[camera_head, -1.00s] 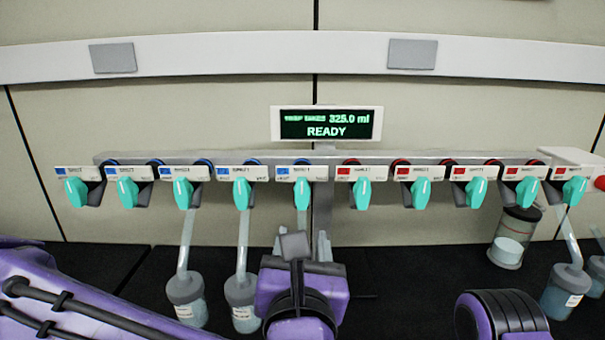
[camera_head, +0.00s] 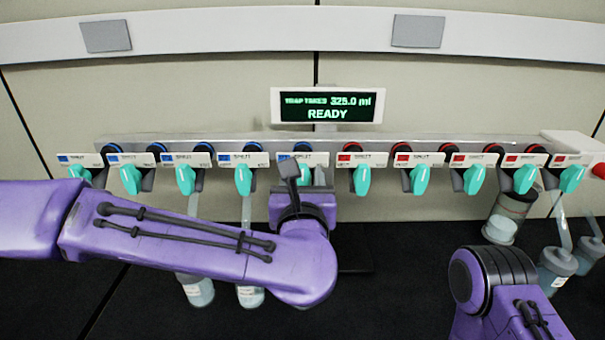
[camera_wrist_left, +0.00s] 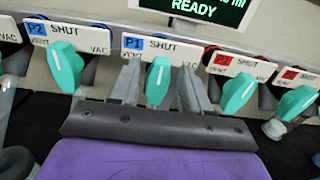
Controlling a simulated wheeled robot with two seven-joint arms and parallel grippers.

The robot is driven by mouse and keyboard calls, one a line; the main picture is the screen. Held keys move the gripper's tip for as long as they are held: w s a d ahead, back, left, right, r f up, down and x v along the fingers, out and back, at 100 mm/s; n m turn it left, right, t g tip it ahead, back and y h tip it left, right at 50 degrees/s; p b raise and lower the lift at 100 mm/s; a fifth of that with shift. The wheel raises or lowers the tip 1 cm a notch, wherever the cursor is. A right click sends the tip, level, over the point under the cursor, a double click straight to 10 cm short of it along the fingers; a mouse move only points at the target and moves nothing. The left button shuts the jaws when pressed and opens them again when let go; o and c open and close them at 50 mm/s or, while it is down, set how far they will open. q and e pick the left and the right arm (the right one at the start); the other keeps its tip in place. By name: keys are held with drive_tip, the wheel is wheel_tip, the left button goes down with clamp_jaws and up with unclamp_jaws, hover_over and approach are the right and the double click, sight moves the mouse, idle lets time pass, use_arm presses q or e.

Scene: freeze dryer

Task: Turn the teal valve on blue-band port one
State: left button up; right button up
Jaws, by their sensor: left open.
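In the left wrist view, the teal valve of blue-band port one (camera_wrist_left: 158,82) hangs below a white plate with a blue P1 mark and the word SHUT. Its handle points nearly straight down. My left gripper (camera_wrist_left: 157,70) is open, with one grey finger on each side of this valve. I cannot tell whether either finger touches it. In the head view, the valve (camera_head: 304,177) is partly hidden by my left gripper (camera_head: 303,172). My right gripper is out of view; only part of my right arm shows at the lower right.
The P2 valve (camera_wrist_left: 65,68) and a red-band valve (camera_wrist_left: 239,93) flank port one closely. The display (camera_head: 327,105) above reads READY and 325.0 ml. Flasks hang below some ports, including one at left (camera_head: 197,291) and one at right (camera_head: 556,272).

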use_arm(q)
clamp_jaws()
drive_tip(key=shift+m, duration=0.3)
drive_tip(key=m, duration=0.1)
drive_tip(key=m+b, duration=0.1)
drive_tip(key=shift+d+f+m, duration=0.1)
drive_tip(key=shift+d+m, duration=0.15)
drive_tip(key=shift+m, duration=0.15)
drive_tip(key=m, duration=0.2)
drive_tip(key=shift+d+m, duration=0.15)
drive_tip(key=shift+m, duration=0.25)
drive_tip(key=shift+d+f+m, duration=0.15)
drive_tip(key=shift+m, duration=1.25)
drive_tip(key=shift+d+f+m, duration=0.1)
drive_tip(key=shift+m, duration=1.3)
